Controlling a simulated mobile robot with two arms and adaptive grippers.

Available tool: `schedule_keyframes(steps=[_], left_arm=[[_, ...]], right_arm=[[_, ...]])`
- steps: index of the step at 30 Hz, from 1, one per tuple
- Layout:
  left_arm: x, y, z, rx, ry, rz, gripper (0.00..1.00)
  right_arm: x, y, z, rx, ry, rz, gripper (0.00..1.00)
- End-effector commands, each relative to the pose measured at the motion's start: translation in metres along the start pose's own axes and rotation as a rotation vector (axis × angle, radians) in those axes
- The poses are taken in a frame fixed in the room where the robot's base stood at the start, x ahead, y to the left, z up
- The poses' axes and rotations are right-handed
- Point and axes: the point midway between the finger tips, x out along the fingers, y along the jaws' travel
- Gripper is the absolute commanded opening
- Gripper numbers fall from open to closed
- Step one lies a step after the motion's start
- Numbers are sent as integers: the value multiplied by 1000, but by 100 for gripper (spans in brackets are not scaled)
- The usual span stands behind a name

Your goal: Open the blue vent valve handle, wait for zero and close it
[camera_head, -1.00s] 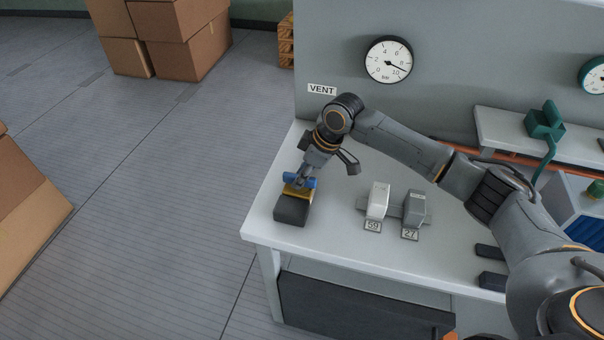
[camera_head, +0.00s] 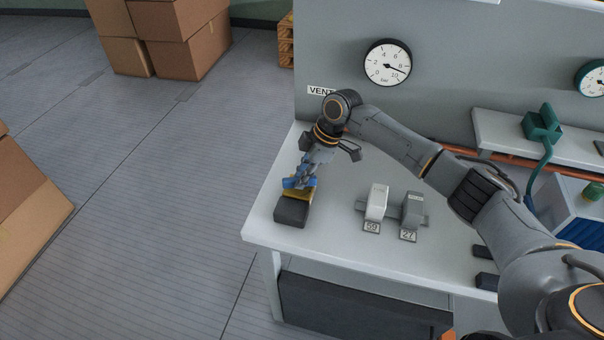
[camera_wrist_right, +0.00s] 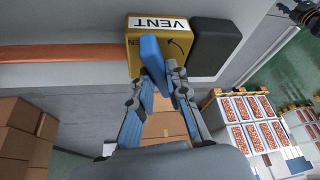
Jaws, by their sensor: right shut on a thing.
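The blue vent valve handle (camera_head: 291,184) is on the yellow valve body (camera_head: 304,190), which sits behind a dark block (camera_head: 291,212) at the bench's left end. My right gripper (camera_head: 301,180) reaches down to the handle. In the right wrist view my right gripper (camera_wrist_right: 163,72) is shut on the blue handle (camera_wrist_right: 150,48), against the yellow body (camera_wrist_right: 133,50) with its VENT label (camera_wrist_right: 158,24) and a curved arrow. The round gauge (camera_head: 388,63) above the VENT sign (camera_head: 320,90) has its needle near the 10 end.
A white switch (camera_head: 377,201) tagged 59 and a grey switch (camera_head: 412,205) tagged 27 stand right of the valve. A green valve (camera_head: 543,124) stands on a shelf at the right. Cardboard boxes (camera_head: 185,50) stand on the floor, which is open left of the bench.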

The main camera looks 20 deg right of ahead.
Motion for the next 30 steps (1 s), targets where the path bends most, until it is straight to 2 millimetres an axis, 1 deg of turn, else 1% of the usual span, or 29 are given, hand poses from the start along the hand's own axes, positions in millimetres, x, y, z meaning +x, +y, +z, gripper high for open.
schedule_keyframes(steps=[11,30], left_arm=[[13,1,2,1,-1,1,40],[50,2,6,2,-3,2,40]], right_arm=[[3,2,-1,-331,2,-139,0],[4,5,-3,-872,0,-362,0]])
